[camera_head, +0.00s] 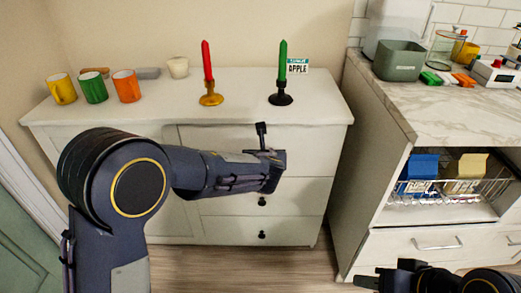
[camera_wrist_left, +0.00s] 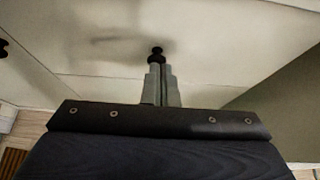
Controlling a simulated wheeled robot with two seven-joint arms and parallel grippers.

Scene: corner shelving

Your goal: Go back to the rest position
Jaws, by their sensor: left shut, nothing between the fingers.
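My left arm comes in from the left in the head view, bent in front of the white dresser (camera_head: 180,90). My left gripper is mostly hidden there behind its wrist. In the left wrist view my left gripper (camera_wrist_left: 161,86) is shut and empty, its fingertips just below a black drawer knob (camera_wrist_left: 156,53) in the picture; I cannot tell whether they touch it. My right gripper (camera_head: 368,281) is low at the bottom right of the head view, in front of the counter. Whether it is open or shut is unclear.
On the dresser stand orange (camera_head: 127,86), green (camera_head: 94,88) and yellow (camera_head: 62,89) mugs, a red candle (camera_head: 207,62) and a green candle (camera_head: 282,62). A marble counter (camera_head: 440,110) with several items is at right. A wire basket (camera_head: 445,190) sits beneath it.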

